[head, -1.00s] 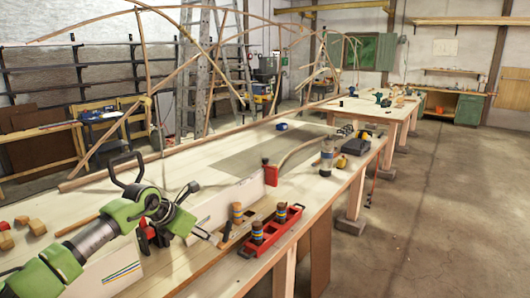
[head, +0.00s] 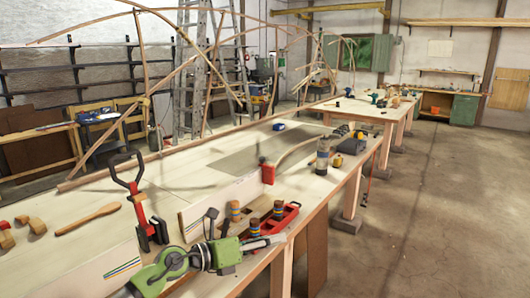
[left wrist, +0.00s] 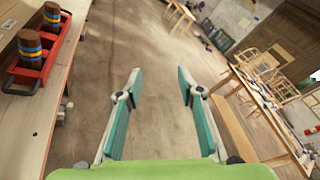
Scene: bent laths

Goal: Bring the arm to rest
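My left arm (head: 170,265) reaches in from the bottom left in the head view, low over the bench's near edge. Its gripper (head: 270,242) points right, in front of the red tray. In the left wrist view the two teal-padded fingers (left wrist: 160,72) are spread apart with nothing between them, and bare floor shows beyond. My right gripper is in neither view.
On the long bench (head: 90,225) stand a red-handled tool (head: 136,200) and a red tray (head: 275,222) with striped wooden pegs; the tray also shows in the left wrist view (left wrist: 55,55). The concrete floor (head: 435,220) is clear at right.

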